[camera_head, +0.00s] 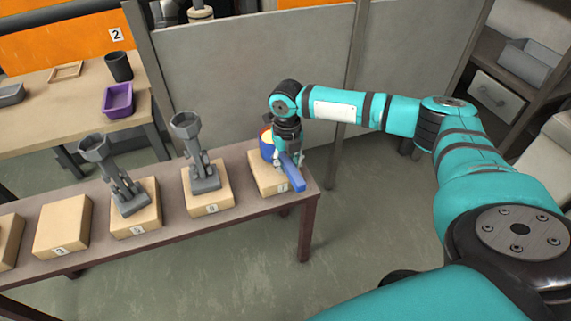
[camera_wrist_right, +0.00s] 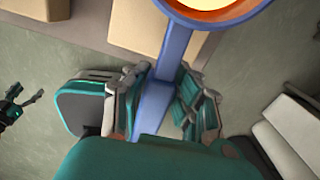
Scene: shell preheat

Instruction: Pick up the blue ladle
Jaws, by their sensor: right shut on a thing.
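The blue ladle (camera_head: 293,174) is at the right end of the long table, over the rightmost wooden block (camera_head: 264,184). Its round bowl has an orange inside with pale yellow content, partly hidden by my wrist. In the right wrist view the blue handle (camera_wrist_right: 174,50) runs down between the fingers. My right gripper (camera_head: 288,160) is shut on the handle; its fingers show on both sides of it in the right wrist view (camera_wrist_right: 160,95). I cannot tell whether the ladle touches the block. In the right wrist view, a dark gripper at the left edge (camera_wrist_right: 22,108) looks like my left one, apart from the ladle.
Two grey ladle-like stands (camera_head: 193,150) (camera_head: 115,175) are on neighbouring numbered blocks along the table (camera_head: 170,235). A grey partition (camera_head: 250,70) stands behind. A purple tray (camera_head: 118,100) and dark cup (camera_head: 118,66) are on the back-left table. The floor in front is clear.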

